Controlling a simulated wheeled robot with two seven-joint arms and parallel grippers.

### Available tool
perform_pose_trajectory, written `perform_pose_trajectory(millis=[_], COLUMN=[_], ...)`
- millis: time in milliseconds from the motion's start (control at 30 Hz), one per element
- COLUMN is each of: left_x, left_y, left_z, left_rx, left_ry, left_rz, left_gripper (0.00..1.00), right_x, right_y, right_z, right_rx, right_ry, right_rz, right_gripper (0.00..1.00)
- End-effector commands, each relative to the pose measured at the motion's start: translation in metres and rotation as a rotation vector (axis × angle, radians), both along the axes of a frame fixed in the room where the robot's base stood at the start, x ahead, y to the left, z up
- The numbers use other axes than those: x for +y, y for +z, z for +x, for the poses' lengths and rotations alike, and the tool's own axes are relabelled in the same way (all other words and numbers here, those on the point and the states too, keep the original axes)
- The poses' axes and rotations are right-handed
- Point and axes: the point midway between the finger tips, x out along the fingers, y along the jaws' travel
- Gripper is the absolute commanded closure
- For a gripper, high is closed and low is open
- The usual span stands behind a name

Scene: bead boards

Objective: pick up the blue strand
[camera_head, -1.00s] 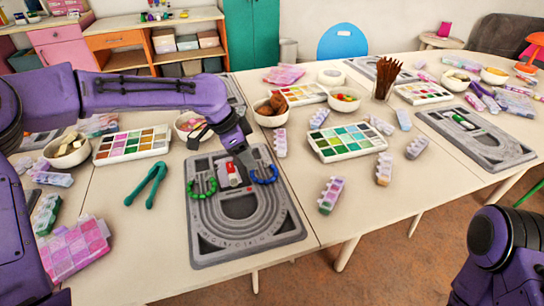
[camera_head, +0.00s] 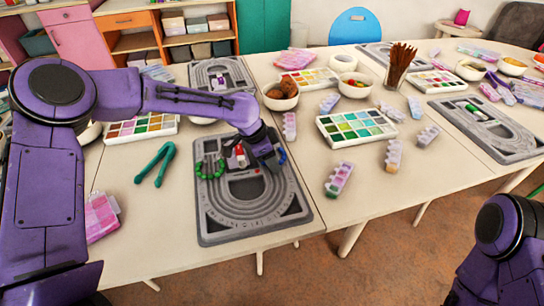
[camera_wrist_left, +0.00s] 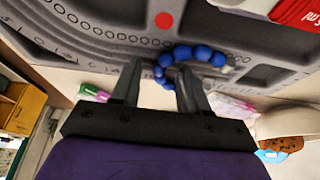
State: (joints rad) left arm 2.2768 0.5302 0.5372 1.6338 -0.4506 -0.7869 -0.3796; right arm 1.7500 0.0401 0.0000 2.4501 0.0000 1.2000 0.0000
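The blue strand (camera_head: 282,157) is a curved row of round blue beads on the grey bead board (camera_head: 225,229), mostly hidden behind my gripper in the head view. In the left wrist view the blue strand (camera_wrist_left: 203,54) curves across the board, and one end of it lies between my fingers. My left gripper (camera_head: 268,165) is low over the upper right of the board. In the wrist view the left gripper (camera_wrist_left: 157,78) has its fingers apart, one on each side of the strand's end. Whether they touch it I cannot tell. My right gripper is out of view.
A green strand (camera_head: 209,170) lies on the board's left, with a red and white item (camera_head: 238,157) between the strands. Green pliers (camera_head: 155,164) lie left of the board. A bead tray (camera_head: 355,127) and a bead box (camera_head: 339,179) lie to the right.

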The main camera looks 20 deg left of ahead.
Motion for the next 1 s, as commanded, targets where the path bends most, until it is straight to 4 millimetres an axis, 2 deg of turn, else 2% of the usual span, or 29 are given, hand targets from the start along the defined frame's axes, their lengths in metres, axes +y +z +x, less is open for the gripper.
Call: perform_pose_trajectory(millis=[33,100,133,567,667,767,867,1000], left_x=[0.000,0.000,0.000,0.000,0.000,0.000,-0.002,-0.006], left_y=[0.000,0.000,0.000,0.004,0.015,0.034,0.057,0.098], left_z=[0.000,0.000,0.000,0.000,0.001,0.001,-0.019,-0.053], left_rx=[0.000,0.000,0.000,-0.001,-0.004,-0.005,-0.006,-0.007], left_ry=[0.000,0.000,0.000,0.000,0.000,0.001,-0.002,-0.002], left_rz=[0.000,0.000,0.000,0.000,0.000,0.000,0.000,-0.001], left_gripper=[0.73,0.96,1.00,1.00,1.00,1.00,1.00,1.00], right_x=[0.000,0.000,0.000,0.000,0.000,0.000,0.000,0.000], right_y=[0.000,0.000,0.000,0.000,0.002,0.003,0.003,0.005], right_z=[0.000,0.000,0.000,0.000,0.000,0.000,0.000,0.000], right_rx=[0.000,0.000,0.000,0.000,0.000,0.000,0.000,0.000], right_ry=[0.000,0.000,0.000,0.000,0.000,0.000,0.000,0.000], right_rz=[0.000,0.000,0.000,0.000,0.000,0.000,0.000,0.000], right_gripper=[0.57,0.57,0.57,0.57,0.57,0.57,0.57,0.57])
